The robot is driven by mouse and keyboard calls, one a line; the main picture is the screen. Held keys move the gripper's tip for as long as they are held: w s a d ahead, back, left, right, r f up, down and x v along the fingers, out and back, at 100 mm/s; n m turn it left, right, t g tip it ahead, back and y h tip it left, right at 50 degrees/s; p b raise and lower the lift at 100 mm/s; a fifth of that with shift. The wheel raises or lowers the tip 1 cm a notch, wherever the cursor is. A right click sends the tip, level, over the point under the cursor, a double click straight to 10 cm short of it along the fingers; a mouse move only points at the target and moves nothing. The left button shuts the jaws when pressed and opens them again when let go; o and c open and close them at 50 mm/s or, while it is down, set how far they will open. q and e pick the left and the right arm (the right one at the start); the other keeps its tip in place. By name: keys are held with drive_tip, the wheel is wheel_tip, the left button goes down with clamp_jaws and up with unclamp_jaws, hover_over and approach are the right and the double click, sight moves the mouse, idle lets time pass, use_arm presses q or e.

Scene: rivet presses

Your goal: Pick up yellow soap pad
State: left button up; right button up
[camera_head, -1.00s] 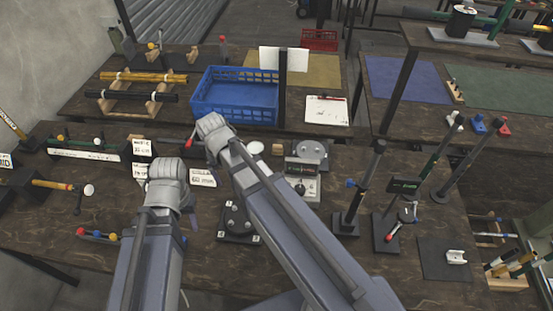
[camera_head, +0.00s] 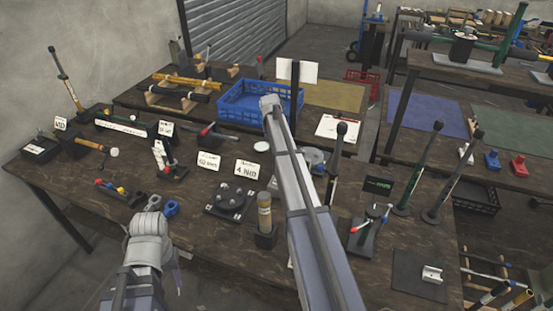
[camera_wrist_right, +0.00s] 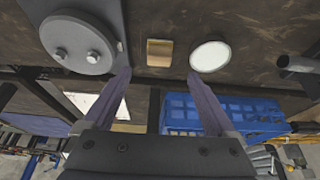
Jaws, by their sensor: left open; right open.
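The yellow soap pad looks to be the small tan-yellow square (camera_wrist_right: 160,52) in the right wrist view. It lies on the dark wooden table beside a white round disc. My right gripper (camera_wrist_right: 158,74) is open, its two fingers apart, with the pad showing between and just beyond the tips; nothing is held. In the head view the pad is not visible, and my right arm covers part of that table area. My left gripper (camera_head: 177,264) is at the lower left near the table's front edge, mostly hidden by its own wrist; nothing shows in it.
A grey bolted disc (camera_wrist_right: 78,42) and the white disc (camera_wrist_right: 210,56) flank the pad. A blue crate (camera_head: 238,115) stands behind my right arm. A cylinder on a block (camera_head: 265,215) and a black bolted plate (camera_head: 230,201) stand close to the left of the arm.

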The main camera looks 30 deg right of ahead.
drive_tip(key=shift+w+d+f+b, duration=0.1)
drive_tip(key=shift+w+f+b, duration=0.15)
drive_tip(key=shift+f+b, duration=0.35)
drive_tip(key=shift+b+x, duration=0.6)
drive_tip(key=shift+x, duration=0.15)
drive_tip(key=shift+d+f, duration=0.1)
drive_tip(key=b+x, duration=0.5)
drive_tip(key=shift+s, duration=0.2)
clamp_jaws()
